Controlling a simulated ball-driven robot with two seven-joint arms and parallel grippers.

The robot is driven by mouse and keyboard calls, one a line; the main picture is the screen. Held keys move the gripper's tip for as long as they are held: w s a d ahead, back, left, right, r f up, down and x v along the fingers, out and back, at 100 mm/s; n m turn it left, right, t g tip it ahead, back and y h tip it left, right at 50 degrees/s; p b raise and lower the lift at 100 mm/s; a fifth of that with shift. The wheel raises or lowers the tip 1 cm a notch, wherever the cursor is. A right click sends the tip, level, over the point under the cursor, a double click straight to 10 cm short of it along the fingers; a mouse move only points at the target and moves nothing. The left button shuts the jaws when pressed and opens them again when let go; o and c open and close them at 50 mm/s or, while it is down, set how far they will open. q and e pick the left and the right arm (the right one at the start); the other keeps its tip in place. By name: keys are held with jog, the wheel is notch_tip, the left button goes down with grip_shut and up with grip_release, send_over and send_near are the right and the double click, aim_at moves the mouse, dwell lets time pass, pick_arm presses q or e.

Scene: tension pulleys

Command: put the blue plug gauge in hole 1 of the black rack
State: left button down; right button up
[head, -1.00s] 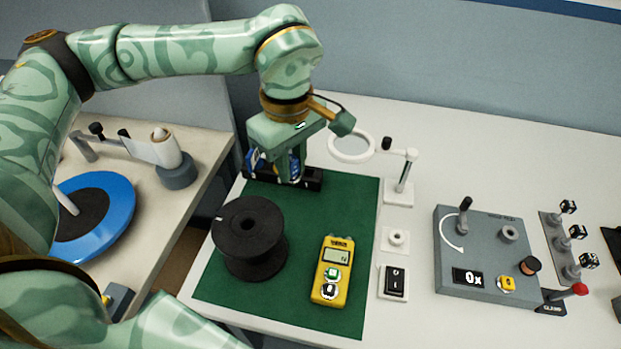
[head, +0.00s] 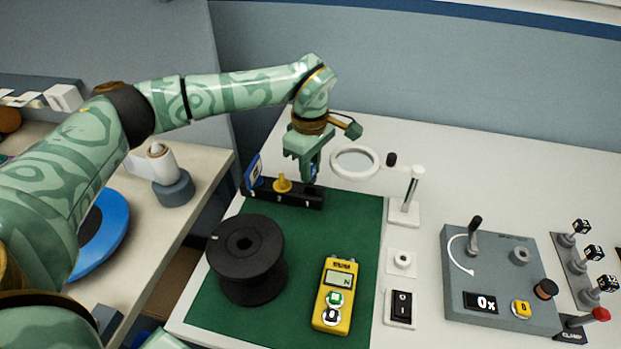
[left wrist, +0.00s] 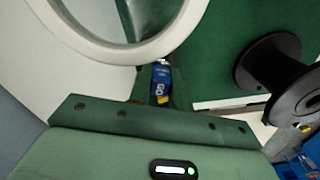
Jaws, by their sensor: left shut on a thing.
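The black rack (head: 298,200) stands at the back left edge of the green mat in the head view, with small white marks on its front. My left gripper (head: 312,177) is over or just behind the rack's right end, pointing down. It is shut on the blue plug gauge, which shows in the left wrist view (left wrist: 161,78) as a blue body with white lettering and a yellow end. In the head view the fingers mostly hide it; I cannot tell whether its tip is inside a hole. My right gripper is not in view.
A yellow knobbed piece (head: 283,183) stands in the rack's middle, and a blue marked piece (head: 254,172) is at its left end. A magnifier ring (head: 354,162) is close right of my gripper. A black spool (head: 245,260) and yellow meter (head: 335,296) are on the mat.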

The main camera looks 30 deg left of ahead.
pick_arm(q)
notch_tip(320, 180, down, 3)
jog(key=shift+f+b, duration=0.1)
jog(key=shift+b, duration=0.3)
jog(key=shift+f, duration=0.25)
jog(key=c, duration=1.3)
grip_release()
jog(key=shift+r, duration=0.25)
notch_tip(320, 180, up, 12)
jog(key=p, duration=0.3)
jog(key=shift+r, duration=0.15)
